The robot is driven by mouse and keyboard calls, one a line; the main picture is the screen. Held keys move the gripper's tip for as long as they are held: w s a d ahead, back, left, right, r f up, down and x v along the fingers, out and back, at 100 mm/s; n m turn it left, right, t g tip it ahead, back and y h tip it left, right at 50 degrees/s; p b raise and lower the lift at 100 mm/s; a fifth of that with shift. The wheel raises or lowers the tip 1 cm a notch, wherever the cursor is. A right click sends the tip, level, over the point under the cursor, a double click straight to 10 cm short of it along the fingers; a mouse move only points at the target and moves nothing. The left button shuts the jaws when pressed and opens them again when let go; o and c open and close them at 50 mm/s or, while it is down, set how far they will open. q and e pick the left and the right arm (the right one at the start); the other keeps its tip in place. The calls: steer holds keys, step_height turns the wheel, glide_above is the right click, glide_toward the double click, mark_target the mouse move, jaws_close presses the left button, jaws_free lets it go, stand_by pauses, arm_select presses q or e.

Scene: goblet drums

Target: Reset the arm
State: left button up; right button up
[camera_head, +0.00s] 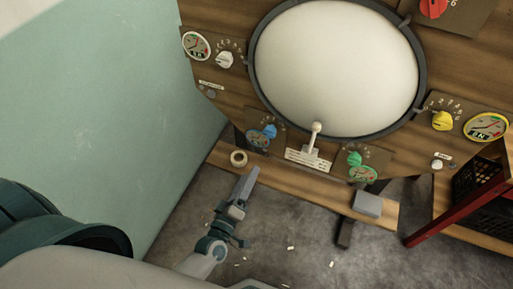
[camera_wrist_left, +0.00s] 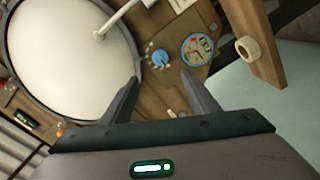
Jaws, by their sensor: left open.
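My left gripper (camera_head: 250,183) is at the lower middle of the head view, in front of the wooden panel's lower ledge. In the left wrist view its two fingers (camera_wrist_left: 158,90) stand apart with nothing between them. The fingers point toward the panel near the blue knob (camera_wrist_left: 160,58) and a small dial (camera_wrist_left: 198,48), apart from both as far as I can tell. The blue knob also shows in the head view (camera_head: 269,131). My right gripper is in neither view.
A large white drum (camera_head: 335,65) fills the panel's middle, with a white lever (camera_head: 314,135) below it. A tape roll (camera_head: 238,158) and a grey box (camera_head: 367,204) sit on the ledge. A red-edged rack (camera_head: 455,208) stands at right. A pale green wall (camera_head: 100,110) is at left.

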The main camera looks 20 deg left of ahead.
arm_select(q)
steer(key=s+d+f+m+g+h, duration=0.15)
steer(key=s+f+m+g, duration=0.35)
steer(key=f, duration=0.8)
steer(key=s+d+f+m+g+h, duration=0.15)
steer(key=s+f+m+g, duration=0.35)
steer(key=f, duration=0.9)
steer(key=s+a+f+m+g+y, duration=0.2)
steer(key=s+f+m, duration=0.2)
steer(key=s+f, duration=0.3)
steer(key=s, duration=0.2)
steer(key=shift+s+a+f, duration=0.2)
steer(key=shift+s+f, duration=0.15)
steer(key=shift+s, duration=0.05)
